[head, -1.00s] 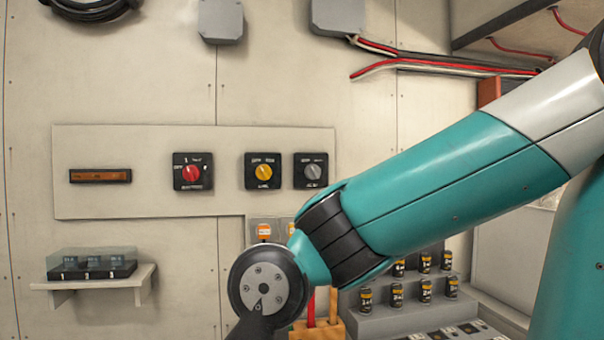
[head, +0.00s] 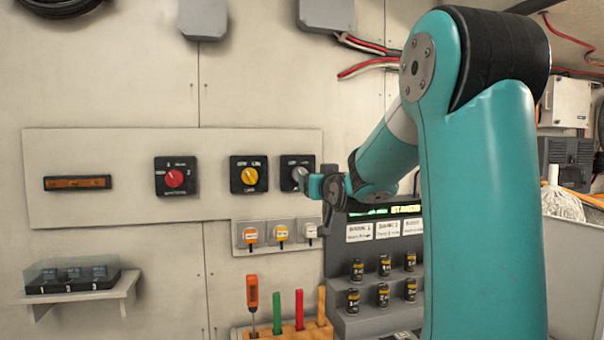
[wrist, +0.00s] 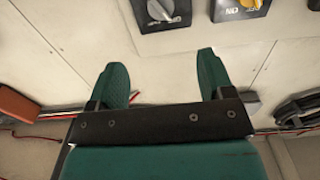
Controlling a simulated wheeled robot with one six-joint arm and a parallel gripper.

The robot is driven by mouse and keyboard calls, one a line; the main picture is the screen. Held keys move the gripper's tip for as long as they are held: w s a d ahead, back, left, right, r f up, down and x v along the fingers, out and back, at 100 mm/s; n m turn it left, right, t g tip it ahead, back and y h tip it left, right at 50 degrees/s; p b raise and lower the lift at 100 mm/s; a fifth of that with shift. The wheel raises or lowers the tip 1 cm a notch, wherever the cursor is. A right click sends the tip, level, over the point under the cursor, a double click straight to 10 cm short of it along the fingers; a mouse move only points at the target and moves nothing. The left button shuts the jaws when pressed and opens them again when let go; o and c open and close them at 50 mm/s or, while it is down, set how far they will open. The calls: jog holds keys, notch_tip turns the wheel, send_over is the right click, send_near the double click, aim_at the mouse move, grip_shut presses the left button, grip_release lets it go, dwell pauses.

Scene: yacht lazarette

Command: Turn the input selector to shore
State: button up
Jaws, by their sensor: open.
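Three rotary switches with black faceplates sit in a row on the pale wall panel (head: 100,205): a red knob (head: 175,179), a yellow knob (head: 249,175) and a grey knob (head: 299,173). Their small labels are mostly unreadable, so I cannot tell for sure which is the input selector. My gripper (wrist: 162,66) is open and empty. In the wrist view the grey knob (wrist: 160,9) lies beyond the fingertips, apart from them, and the yellow one (wrist: 250,3) is to the upper right. In the head view my wrist covers the right part of the grey switch.
A rack of black cylinders (head: 384,265) and coloured-handled tools (head: 299,309) stand lower down. A shelf (head: 76,299) with a clear-covered box is at left. Wall space between shelf and tools is clear.

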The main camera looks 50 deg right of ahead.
aim_at(302, 172)
jog(key=shift+p+x, duration=3.05)
jog(key=shift+x, duration=4.5)
jog(key=shift+a, duration=0.15)
jog(key=shift+f, duration=0.1)
jog(key=c, duration=0.9)
